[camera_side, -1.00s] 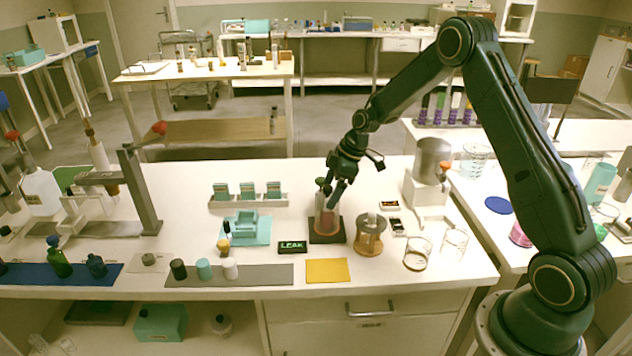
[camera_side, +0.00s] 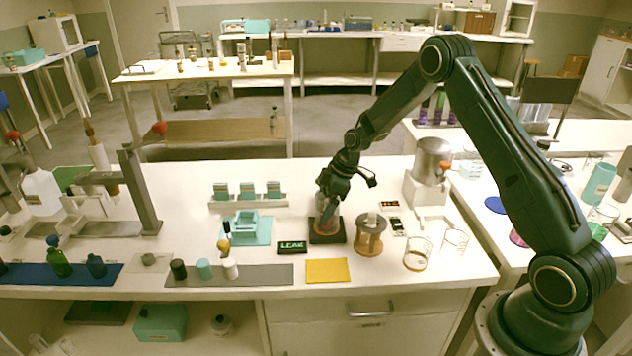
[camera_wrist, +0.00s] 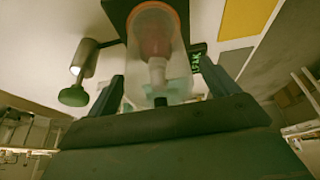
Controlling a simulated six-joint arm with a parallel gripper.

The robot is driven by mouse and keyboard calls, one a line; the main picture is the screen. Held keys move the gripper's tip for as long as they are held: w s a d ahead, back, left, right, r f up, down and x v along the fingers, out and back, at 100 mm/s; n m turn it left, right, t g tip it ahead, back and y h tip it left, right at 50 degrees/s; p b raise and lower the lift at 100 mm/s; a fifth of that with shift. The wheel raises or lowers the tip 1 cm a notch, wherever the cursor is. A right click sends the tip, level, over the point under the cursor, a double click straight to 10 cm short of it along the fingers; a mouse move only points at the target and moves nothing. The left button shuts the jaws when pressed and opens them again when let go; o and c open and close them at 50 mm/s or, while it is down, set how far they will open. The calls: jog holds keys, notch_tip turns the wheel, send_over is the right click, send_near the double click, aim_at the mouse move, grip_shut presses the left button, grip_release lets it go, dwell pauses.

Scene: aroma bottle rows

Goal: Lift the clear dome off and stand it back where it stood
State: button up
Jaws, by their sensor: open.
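The clear dome (camera_side: 328,225) stands upright on a black square base (camera_side: 327,238) in the side view, with something reddish inside it. In the wrist view the dome (camera_wrist: 172,62) shows from above, around an orange-rimmed reddish item with a pale neck. My gripper (camera_side: 326,208) points down at the top of the dome. In the wrist view its two dark fingers (camera_wrist: 164,86) are spread on either side of the dome's upper part, and I cannot tell whether either touches it. The fingers hide part of the dome in the side view.
A round brown stand (camera_side: 369,238) is close to the right of the base. A LEAK sign (camera_side: 292,247) is at its left, and a yellow mat (camera_side: 327,271) lies in front. Glass beakers (camera_side: 417,255) stand further right. A teal holder (camera_side: 246,226) is to the left.

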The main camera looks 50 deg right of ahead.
jog(key=shift+c, duration=0.5)
jog(key=c, duration=1.1)
jog(key=shift+r, duration=0.15)
notch_tip(320, 180, up, 20)
jog(key=shift+f, duration=0.1)
